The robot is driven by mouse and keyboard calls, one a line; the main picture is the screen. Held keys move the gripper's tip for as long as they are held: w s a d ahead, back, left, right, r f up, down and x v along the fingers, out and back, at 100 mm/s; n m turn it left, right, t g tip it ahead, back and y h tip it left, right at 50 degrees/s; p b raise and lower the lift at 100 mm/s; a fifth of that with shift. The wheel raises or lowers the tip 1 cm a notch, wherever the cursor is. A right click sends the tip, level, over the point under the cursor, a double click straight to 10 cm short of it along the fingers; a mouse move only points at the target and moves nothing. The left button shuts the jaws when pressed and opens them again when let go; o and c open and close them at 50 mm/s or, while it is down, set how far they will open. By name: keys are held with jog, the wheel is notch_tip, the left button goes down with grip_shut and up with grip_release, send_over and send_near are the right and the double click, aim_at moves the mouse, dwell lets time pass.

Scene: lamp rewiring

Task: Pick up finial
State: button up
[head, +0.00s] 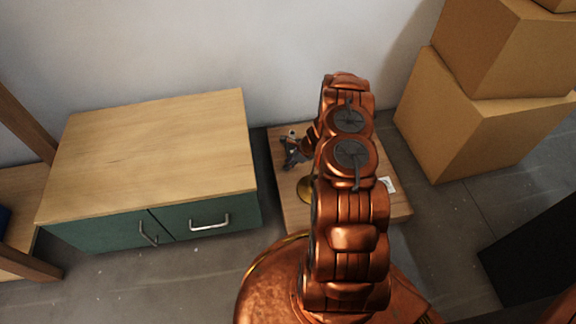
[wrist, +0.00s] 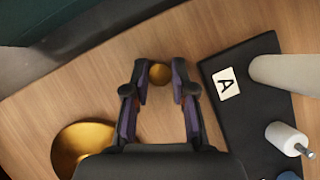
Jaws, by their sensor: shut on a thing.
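The finial (wrist: 160,73) is a small round brass-coloured ball in the wrist view. My gripper (wrist: 159,80) is shut on it, with one dark fingertip against each side. Wood surface shows behind the ball; whether the ball touches it I cannot tell. In the head view my gripper (head: 291,150) is over the left part of a low wooden table (head: 294,214), left of my copper arm. The finial cannot be made out in that view.
A black board (wrist: 238,112) with an "A" label lies right of my gripper, with a pale cylinder (wrist: 285,72) and a white metal-tipped piece (wrist: 287,138). A brass round piece (wrist: 82,146) is at lower left. A green cabinet (head: 150,150) and cardboard boxes (head: 465,125) flank the table.

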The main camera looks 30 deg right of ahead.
jog(key=shift+c, duration=0.9)
notch_tip(320, 180, up, 10)
jog(key=p, duration=0.3)
